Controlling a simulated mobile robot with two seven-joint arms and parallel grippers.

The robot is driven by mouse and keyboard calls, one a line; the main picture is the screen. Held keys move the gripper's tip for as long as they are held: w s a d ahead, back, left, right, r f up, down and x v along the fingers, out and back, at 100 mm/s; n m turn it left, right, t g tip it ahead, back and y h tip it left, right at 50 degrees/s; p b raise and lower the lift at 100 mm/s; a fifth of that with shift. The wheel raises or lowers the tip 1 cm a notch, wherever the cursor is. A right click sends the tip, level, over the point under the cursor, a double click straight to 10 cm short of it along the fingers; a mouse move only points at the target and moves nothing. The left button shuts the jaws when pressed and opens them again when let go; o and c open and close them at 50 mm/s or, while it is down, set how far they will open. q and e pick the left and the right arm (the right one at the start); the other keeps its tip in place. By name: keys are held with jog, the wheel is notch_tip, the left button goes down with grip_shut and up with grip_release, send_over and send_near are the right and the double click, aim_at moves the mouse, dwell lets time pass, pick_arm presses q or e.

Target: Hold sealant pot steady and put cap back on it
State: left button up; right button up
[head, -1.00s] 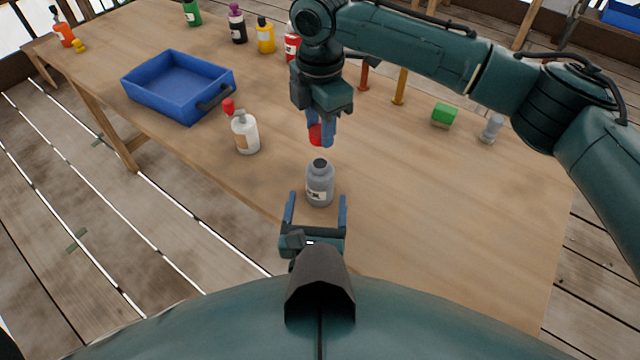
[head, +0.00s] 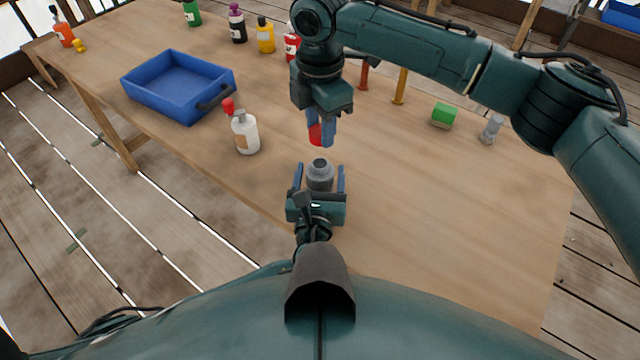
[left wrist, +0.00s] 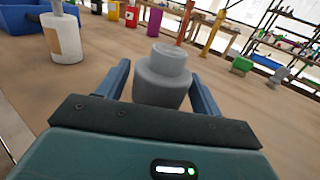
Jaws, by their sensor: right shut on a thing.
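The grey sealant pot (head: 320,174) stands upright and uncapped on the table, its dark mouth facing up. In the left wrist view the pot (left wrist: 162,78) sits between the blue fingers, with gaps on both sides. My left gripper (head: 319,180) is open around the pot and hides its lower part in the head view. My right gripper (head: 321,140) is shut on the red cap (head: 316,133) and holds it above the pot, a little behind its mouth in the picture. The cap is partly hidden by the fingers.
A white bottle with a red top (head: 245,132) stands left of the pot. A blue tray (head: 150,94) lies farther left. Several bottles line the back edge. A green block (head: 443,115) and a grey item (head: 491,129) stand to the right. The table's right front is clear.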

aim_at(320, 163)
pick_arm(q)
jog(key=c, duration=1.2)
pick_arm(e)
jog(key=shift+f, duration=2.5)
jog(key=shift+f, duration=0.9)
jog(key=shift+f, duration=0.6)
